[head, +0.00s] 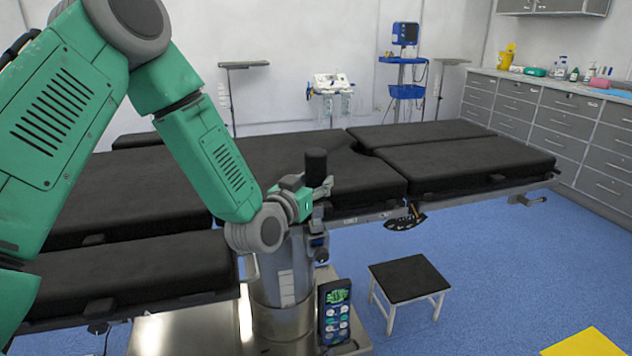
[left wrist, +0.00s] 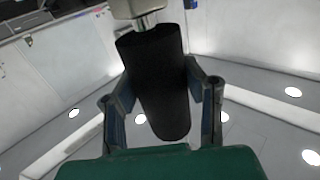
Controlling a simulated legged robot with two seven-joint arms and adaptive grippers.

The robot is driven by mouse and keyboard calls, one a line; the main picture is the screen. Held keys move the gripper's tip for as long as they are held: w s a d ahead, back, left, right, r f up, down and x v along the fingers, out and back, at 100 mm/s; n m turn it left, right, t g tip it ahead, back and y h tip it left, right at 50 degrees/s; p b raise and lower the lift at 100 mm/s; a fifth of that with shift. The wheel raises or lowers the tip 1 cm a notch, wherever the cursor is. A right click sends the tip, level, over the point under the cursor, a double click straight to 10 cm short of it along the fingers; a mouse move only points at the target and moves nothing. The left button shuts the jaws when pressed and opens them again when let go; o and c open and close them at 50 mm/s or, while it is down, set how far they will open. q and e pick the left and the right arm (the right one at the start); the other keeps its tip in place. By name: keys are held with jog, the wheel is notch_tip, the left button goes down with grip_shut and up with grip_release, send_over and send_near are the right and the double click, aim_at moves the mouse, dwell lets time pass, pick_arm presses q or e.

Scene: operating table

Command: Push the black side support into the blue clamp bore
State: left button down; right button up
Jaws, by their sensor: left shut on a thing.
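The black side support (head: 316,164) is a dark padded cylinder standing upright above the near edge of the operating table in the head view. My left gripper (head: 322,194) is shut on it, at its lower part. In the left wrist view the black pad (left wrist: 158,85) lies between the two fingers (left wrist: 160,110), with a short metal stem at its upper end. The blue clamp (head: 319,241) is on the table's side below my gripper, with a dark knob under it. Its bore cannot be made out, and the stem is hidden in the head view. My right gripper is not in view.
The operating table's black pads (head: 468,162) spread behind and beside my arm. A black-topped stool (head: 408,279) stands to the right on blue floor. Cabinets line the right wall.

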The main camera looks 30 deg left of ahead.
pick_arm(q)
jog(key=shift+f, duration=0.4)
jog(key=c, duration=0.9)
grip_release()
jog(key=shift+s, duration=0.1)
jog(key=s, duration=1.1)
jog(key=shift+s+d+f, duration=0.1)
jog(key=shift+s+d, duration=0.25)
jog(key=shift+d, duration=0.05)
